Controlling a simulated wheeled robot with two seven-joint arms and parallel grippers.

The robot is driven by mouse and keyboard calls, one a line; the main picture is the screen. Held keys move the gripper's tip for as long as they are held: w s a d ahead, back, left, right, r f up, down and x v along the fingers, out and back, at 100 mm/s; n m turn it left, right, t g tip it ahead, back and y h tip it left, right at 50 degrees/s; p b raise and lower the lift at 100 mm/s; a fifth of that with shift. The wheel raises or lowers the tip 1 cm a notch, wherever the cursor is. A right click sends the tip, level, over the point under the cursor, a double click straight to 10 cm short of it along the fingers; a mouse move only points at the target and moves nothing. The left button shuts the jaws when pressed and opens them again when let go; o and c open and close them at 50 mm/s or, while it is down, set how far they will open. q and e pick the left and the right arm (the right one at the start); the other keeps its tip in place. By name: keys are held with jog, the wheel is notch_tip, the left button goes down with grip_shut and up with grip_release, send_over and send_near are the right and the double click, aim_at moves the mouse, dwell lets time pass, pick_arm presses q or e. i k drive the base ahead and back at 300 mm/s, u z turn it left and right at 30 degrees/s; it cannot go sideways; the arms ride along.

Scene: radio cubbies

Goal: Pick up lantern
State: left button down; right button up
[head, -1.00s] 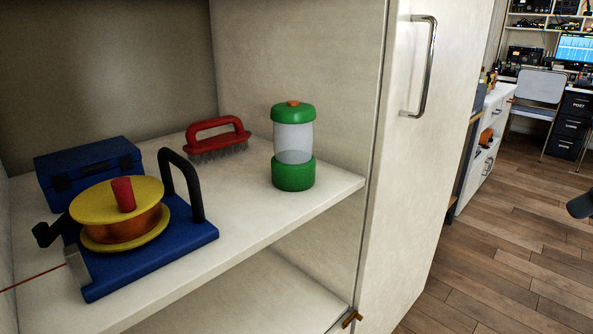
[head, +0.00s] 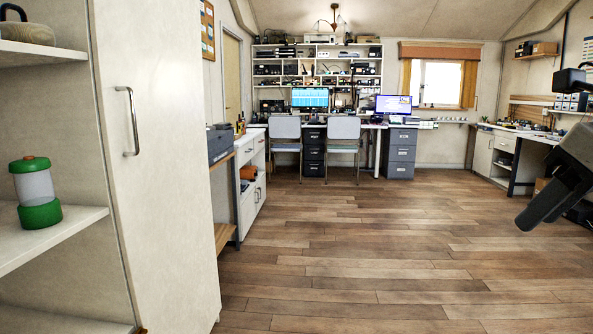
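The lantern (head: 35,190) has a green cap and base, a clear middle and an orange top knob. It stands upright on a pale cubby shelf (head: 55,238) at the far left of the head view. My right gripper (head: 528,218) shows at the right edge, dark grey, far from the lantern and over the open floor. I cannot see whether its fingers are apart. My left gripper is out of view.
A tall white cabinet door (head: 155,190) with a metal handle (head: 130,120) stands just right of the lantern's shelf. The wooden floor (head: 380,240) is open ahead. Two chairs (head: 345,130) and desks stand at the far wall.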

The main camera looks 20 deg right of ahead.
aim_at(38, 208)
jog(key=z, duration=0.1)
jog(key=i, duration=0.65)
jog(key=u, duration=2.15)
jog(key=i, duration=0.5)
jog(key=u, duration=0.05)
